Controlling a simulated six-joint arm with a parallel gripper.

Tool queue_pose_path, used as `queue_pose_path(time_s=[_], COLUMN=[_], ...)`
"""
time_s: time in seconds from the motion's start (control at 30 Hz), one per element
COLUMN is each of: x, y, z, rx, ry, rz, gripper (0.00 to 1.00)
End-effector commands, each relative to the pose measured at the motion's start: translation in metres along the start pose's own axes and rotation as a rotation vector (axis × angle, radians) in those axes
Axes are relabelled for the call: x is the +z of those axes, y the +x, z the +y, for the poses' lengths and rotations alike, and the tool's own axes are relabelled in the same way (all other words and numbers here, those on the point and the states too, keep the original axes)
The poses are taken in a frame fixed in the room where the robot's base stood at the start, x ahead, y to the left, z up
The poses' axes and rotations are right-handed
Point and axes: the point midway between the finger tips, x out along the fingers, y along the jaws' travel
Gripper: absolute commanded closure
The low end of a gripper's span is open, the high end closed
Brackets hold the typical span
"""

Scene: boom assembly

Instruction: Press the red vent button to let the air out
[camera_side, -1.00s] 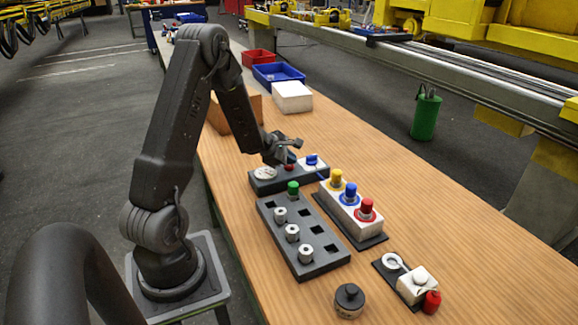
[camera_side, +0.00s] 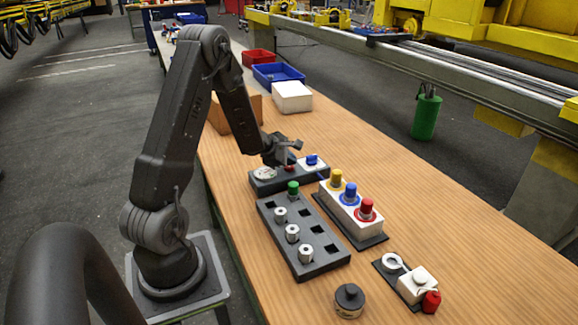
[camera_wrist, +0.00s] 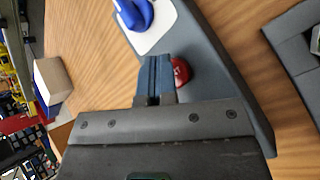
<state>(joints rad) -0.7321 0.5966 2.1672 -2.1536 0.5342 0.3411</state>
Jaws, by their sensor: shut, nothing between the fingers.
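The red vent button (camera_side: 289,168) is a small red dome on a dark grey panel (camera_side: 262,186), between a round white gauge (camera_side: 265,173) and a blue knob (camera_side: 312,160) on a white plate. My gripper (camera_side: 291,148) is shut and empty, just above the button. In the wrist view the shut fingers (camera_wrist: 155,72) lie beside and partly over the red button (camera_wrist: 181,72). I cannot tell whether they touch it. The blue knob (camera_wrist: 134,12) shows at the top of the wrist view. The gauge is hidden there.
A dark tray (camera_side: 318,262) with several metal fittings and one green-capped piece (camera_side: 293,188) stands in front. A white block (camera_side: 350,208) with yellow, blue and red caps is to its right. A white box (camera_side: 292,97) and a cardboard box (camera_side: 234,113) stand behind.

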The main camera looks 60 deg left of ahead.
Motion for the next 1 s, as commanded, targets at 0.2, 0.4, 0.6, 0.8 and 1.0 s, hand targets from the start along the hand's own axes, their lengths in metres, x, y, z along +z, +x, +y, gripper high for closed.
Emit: queue_pose_path(time_s=[0.2,0.4,0.6,0.8,1.0], x=[0.005,0.008,0.008,0.015,0.024], y=[-0.008,-0.011,-0.011,-0.021,-0.035], z=[0.006,0.008,0.008,0.016,0.025], rx=[0.001,0.0,0.0,0.003,0.002], ry=[0.0,-0.001,0.0,0.001,0.001], rz=[0.0,0.001,0.0,-0.001,0.0], gripper=[1.0,1.0,1.0,1.0,1.0])
